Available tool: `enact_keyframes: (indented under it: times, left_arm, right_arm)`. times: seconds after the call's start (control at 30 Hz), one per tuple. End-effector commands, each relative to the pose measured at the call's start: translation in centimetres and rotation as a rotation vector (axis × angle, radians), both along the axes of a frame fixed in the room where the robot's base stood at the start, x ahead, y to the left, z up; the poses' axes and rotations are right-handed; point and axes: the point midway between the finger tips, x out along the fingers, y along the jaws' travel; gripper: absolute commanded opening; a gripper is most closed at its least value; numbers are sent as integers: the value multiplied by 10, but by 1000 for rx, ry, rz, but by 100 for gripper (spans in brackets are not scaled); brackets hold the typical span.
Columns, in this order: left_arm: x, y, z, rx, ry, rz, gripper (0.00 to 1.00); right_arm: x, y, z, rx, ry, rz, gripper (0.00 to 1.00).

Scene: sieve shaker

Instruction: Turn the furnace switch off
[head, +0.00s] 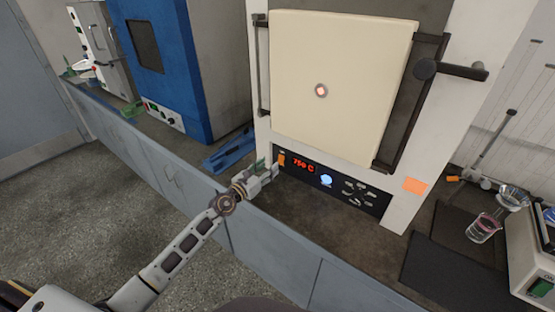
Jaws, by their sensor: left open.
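The furnace (415,165) is a large white box with a cream door (335,110) that is closed. Its black control panel (340,196) sits below the door and shows a lit red reading (304,165) of about 750 C. An orange switch (282,158) is at the panel's left end. My left gripper (268,168) is open with its fingers close to this switch, just in front and a little below it. I cannot tell whether they touch it or which way the switch is set. My right gripper is not in view.
A blue oven (185,70) stands on the bench to the left, with a blue tool (229,150) lying beside it. The bench's front edge runs below the panel.

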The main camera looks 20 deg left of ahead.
Motion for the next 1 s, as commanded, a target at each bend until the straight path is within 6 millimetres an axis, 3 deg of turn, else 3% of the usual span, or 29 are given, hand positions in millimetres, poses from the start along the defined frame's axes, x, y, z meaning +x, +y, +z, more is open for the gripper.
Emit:
enact_keyframes:
  times: [0.7,1.0]
  left_arm:
    - [54,-19,0,0,-1,0,45]
    - [63,-24,0,-1,0,-1,45]
  right_arm:
    - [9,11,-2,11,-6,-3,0]
    - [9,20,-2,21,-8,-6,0]
